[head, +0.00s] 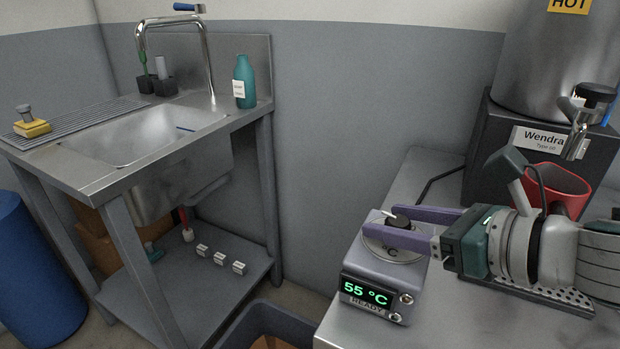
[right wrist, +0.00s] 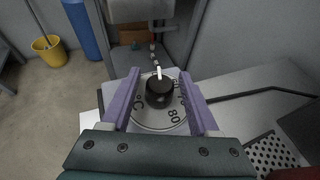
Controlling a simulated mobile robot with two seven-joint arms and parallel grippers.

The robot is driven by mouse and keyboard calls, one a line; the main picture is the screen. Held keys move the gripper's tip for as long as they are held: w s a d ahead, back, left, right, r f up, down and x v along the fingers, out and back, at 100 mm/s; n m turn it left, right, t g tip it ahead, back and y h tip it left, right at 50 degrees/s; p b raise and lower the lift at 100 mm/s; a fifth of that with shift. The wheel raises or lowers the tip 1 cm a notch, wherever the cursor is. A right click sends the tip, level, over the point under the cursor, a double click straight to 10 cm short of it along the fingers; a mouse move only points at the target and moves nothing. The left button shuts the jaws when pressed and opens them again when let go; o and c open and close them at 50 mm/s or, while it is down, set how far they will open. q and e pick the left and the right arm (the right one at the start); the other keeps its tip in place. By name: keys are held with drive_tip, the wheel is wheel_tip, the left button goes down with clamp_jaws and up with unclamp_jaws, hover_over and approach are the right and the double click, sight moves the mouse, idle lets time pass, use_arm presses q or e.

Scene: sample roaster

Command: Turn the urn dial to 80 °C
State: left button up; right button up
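The urn dial is a black knob (head: 398,222) with a white pointer, on a round marked plate (head: 377,250) atop a grey control box (head: 372,270). The box's green display (head: 367,292) reads 55 °C, with READY below. In the right wrist view the knob (right wrist: 159,93) has its white pointer toward the top of the picture; the 80 mark (right wrist: 174,115) is at lower right. My right gripper (head: 384,219) has purple fingers on both sides of the knob. It is open, with gaps between fingers and knob in the right wrist view (right wrist: 159,76). My left gripper is out of view.
The steel urn (head: 555,50) with a HOT label stands on a dark base (head: 480,150) behind my right arm. A red container (head: 560,186) is beneath its tap. A sink bench (head: 100,180) stands left; a dark bin (head: 268,325) is below, left of the counter.

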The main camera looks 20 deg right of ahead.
clamp_jaws()
idle(0.5)
